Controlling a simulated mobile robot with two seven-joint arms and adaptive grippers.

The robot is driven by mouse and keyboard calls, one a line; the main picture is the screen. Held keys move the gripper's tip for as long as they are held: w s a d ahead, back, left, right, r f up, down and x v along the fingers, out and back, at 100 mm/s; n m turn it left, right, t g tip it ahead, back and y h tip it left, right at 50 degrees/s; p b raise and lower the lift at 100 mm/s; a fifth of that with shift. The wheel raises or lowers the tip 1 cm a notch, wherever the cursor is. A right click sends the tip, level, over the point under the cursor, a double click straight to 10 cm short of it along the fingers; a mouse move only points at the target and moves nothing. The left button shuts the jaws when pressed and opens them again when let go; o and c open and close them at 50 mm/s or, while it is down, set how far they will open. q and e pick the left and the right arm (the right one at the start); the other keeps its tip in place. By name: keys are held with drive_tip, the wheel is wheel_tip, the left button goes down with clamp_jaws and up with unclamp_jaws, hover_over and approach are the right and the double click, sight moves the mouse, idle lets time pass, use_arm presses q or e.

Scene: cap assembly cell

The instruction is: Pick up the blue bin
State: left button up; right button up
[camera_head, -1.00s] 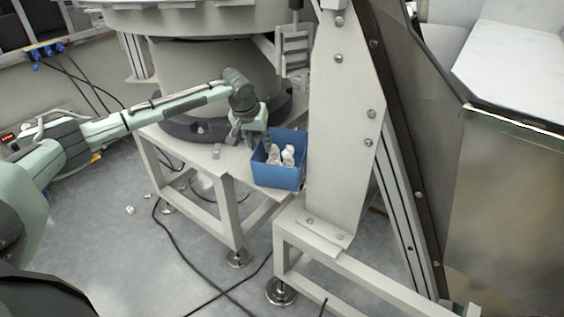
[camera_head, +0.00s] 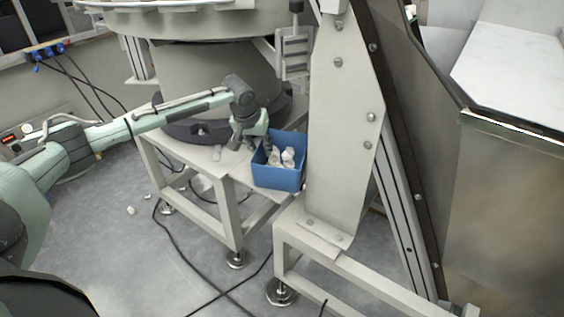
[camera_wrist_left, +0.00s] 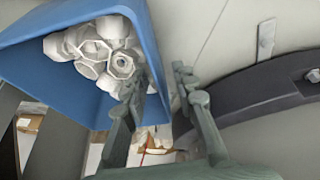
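The blue bin (camera_head: 278,178) stands on the corner of a pale machine frame, with several white cap-like parts (camera_head: 288,157) in it. In the left wrist view the bin (camera_wrist_left: 148,45) fills the upper left, with the white parts (camera_wrist_left: 95,50) inside. My left gripper (camera_head: 259,146) is at the bin's left rear side, pointing down. In the left wrist view its fingertips (camera_wrist_left: 160,78) are apart, one on the bin's inner side and one outside, with the side wall between them. I cannot tell whether either finger touches the wall. My right gripper is not in view.
A tilted steel plate (camera_head: 343,130) rises close to the bin's right. A round machine base (camera_head: 200,130) stands behind the gripper. The frame's top (camera_head: 215,165) has free room left of the bin. Black cables (camera_head: 190,255) lie on the floor.

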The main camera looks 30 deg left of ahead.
use_arm(q)
drive_tip(key=shift+f, duration=0.1)
idle(0.3)
drive_tip(key=shift+c, duration=0.4)
clamp_jaws()
